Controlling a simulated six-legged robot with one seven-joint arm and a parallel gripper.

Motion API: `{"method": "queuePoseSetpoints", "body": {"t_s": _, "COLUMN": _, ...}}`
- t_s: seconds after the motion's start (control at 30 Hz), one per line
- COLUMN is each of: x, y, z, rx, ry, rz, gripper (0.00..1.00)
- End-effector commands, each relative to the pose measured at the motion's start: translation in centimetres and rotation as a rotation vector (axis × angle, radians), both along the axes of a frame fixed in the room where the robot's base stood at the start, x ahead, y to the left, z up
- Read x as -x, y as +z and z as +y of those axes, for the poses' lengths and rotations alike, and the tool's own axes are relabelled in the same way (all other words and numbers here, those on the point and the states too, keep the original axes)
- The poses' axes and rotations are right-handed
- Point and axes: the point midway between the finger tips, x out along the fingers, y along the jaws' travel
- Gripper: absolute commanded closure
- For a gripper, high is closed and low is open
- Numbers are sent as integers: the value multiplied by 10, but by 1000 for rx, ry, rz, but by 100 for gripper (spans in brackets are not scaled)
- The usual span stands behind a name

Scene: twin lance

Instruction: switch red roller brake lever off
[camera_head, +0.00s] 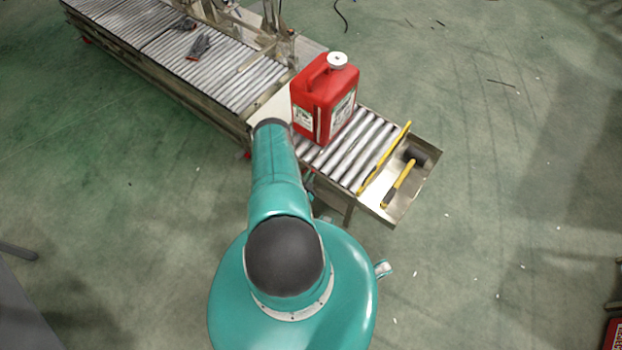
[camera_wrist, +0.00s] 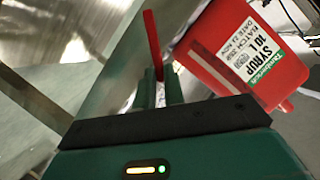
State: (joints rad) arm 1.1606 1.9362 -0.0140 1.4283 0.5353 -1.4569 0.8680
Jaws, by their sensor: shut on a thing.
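The red roller brake lever (camera_wrist: 152,40) shows in the wrist view as a thin, flat red bar, slightly tilted. Its lower end runs down between the two dark green fingers of my gripper (camera_wrist: 159,88), which is shut on it. The lever's base is hidden behind the gripper body. In the head view my own teal arm covers the gripper, and I cannot make out the lever there.
A red syrup canister (camera_head: 325,98) stands on the short roller section (camera_head: 358,150); it also shows close at the right in the wrist view (camera_wrist: 262,50). A yellow-handled tool (camera_head: 398,184) lies in the end tray (camera_head: 416,192). A longer roller conveyor (camera_head: 215,75) extends up-left. Floor at right is mostly clear.

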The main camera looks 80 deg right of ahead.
Motion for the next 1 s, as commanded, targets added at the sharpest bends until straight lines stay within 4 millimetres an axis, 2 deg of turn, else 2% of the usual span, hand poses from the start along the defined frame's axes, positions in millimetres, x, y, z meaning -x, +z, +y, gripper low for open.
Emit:
{"method": "queuePoseSetpoints", "body": {"t_s": 0.3, "x": -21, "y": 13, "z": -10, "rx": -117, "ry": 6, "rz": 274, "gripper": 100}}
{"method": "queuePoseSetpoints", "body": {"t_s": 0.6, "x": -37, "y": 17, "z": -17, "rx": -214, "ry": 6, "rz": 496, "gripper": 100}}
{"method": "queuePoseSetpoints", "body": {"t_s": 1.0, "x": -46, "y": 17, "z": -21, "rx": -277, "ry": 4, "rz": 639, "gripper": 100}}
